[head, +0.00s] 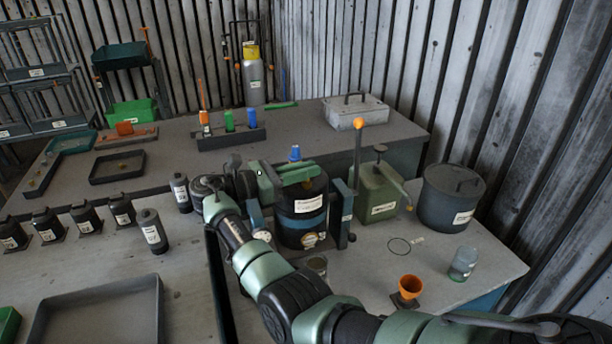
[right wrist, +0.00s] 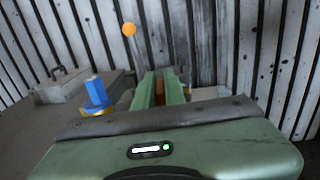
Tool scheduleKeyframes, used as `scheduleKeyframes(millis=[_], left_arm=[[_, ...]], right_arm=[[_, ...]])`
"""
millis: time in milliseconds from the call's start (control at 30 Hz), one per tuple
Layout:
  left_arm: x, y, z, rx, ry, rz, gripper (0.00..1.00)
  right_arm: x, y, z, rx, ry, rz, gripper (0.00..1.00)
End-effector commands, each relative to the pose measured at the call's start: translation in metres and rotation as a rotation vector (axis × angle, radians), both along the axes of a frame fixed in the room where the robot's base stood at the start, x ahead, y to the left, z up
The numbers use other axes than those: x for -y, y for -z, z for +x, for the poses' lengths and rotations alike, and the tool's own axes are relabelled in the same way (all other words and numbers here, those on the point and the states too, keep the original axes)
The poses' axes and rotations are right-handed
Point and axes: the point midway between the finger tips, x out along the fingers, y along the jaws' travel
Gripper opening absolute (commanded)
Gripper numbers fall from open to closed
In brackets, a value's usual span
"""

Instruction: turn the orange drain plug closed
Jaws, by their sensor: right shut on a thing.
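My right gripper (head: 298,173) reaches in over the top of a dark round housing (head: 301,205) with a blue band. Its two green fingers also show in the right wrist view (right wrist: 159,90), pointing away from the camera. A small orange-brown patch, which I take for the orange drain plug (right wrist: 184,80), shows by the fingertips. The gripper is closed on it. The fingers hide most of it, and its turn angle cannot be told. My left gripper is not in view.
A blue plug (head: 295,153) stands just behind the fingers. A lever with an orange ball (head: 359,123) rises right of the housing, beside a green can (head: 379,192) and a grey pot (head: 449,202). An orange funnel (head: 410,287) and a glass jar (head: 463,263) stand in front.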

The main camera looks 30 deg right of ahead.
Motion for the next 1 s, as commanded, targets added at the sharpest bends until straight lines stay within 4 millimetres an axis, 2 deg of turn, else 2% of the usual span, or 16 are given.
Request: scheduleKeyframes(millis=[433,467,500,533,867,1000], left_arm=[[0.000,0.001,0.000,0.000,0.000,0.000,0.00],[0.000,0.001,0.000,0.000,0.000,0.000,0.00],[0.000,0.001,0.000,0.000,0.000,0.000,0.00],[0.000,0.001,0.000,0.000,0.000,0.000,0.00],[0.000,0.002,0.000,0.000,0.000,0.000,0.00],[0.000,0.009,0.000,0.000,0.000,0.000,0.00]], right_arm=[[0.001,-0.001,0.000,0.001,0.008,-0.001,0.00],[0.001,-0.001,0.000,0.001,0.008,-0.001,0.19],[0.001,-0.001,0.000,0.001,0.008,-0.001,0.30],[0.001,-0.001,0.000,0.001,0.008,-0.001,0.33],[-0.002,0.000,0.001,0.000,0.006,0.000,0.33],[-0.018,0.002,0.004,0.000,0.004,0.001,0.33]])
